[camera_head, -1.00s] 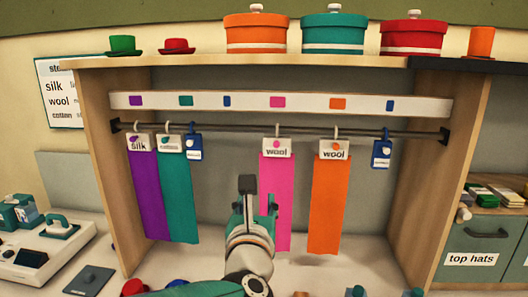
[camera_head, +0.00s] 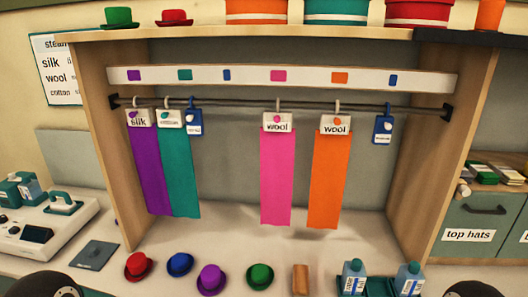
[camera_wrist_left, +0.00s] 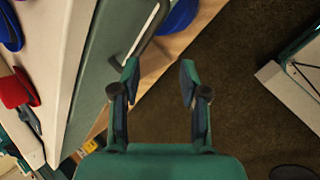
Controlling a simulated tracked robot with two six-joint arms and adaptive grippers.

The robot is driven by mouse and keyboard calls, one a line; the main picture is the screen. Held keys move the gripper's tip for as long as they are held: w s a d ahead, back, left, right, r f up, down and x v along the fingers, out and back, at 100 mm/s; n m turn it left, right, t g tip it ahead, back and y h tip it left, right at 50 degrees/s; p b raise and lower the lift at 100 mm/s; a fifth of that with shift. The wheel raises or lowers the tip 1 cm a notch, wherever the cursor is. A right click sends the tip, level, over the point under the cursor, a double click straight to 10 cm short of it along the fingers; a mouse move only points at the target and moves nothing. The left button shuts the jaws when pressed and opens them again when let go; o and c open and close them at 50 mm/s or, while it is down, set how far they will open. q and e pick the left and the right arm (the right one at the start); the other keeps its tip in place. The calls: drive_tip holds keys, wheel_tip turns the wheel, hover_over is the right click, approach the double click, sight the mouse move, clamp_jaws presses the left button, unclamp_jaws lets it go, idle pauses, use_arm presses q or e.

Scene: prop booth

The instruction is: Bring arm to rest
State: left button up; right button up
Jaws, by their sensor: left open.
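My left gripper (camera_wrist_left: 159,82) is open and empty in the left wrist view, with its two fingers apart. Below it are a dark brown floor (camera_wrist_left: 225,110) and a grey-green front with a bar handle (camera_wrist_left: 147,30). No gripper shows in the head view. Dark rounded parts, probably of my own arms, show at its bottom left and bottom right corners. The rail (camera_head: 300,107) in the booth carries purple (camera_head: 152,170), teal (camera_head: 181,180), pink (camera_head: 276,180) and orange (camera_head: 328,180) cloth strips, which hang free. My right gripper is out of view.
Red (camera_head: 138,266), blue (camera_head: 180,264), purple (camera_head: 211,279) and green (camera_head: 260,276) hats line the counter front, beside an orange-brown cylinder (camera_head: 300,279) and two blue bottles (camera_head: 354,277). A steamer station (camera_head: 45,230) stands left. The space before the strips is clear.

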use_arm(q)
drive_tip(key=s+d+f+m+g+h, duration=0.2)
drive_tip(key=s+d+f+m+g, duration=0.1)
drive_tip(key=s+m, duration=0.6)
drive_tip(key=s+d+f+m+g+h, duration=0.2)
drive_tip(key=s+d+f+m+g, duration=0.1)
drive_tip(key=s+m, duration=0.7)
drive_tip(key=shift+d+f+m, duration=0.35)
drive_tip(key=shift+d+m, duration=0.1)
drive_tip(key=shift+m, duration=0.65)
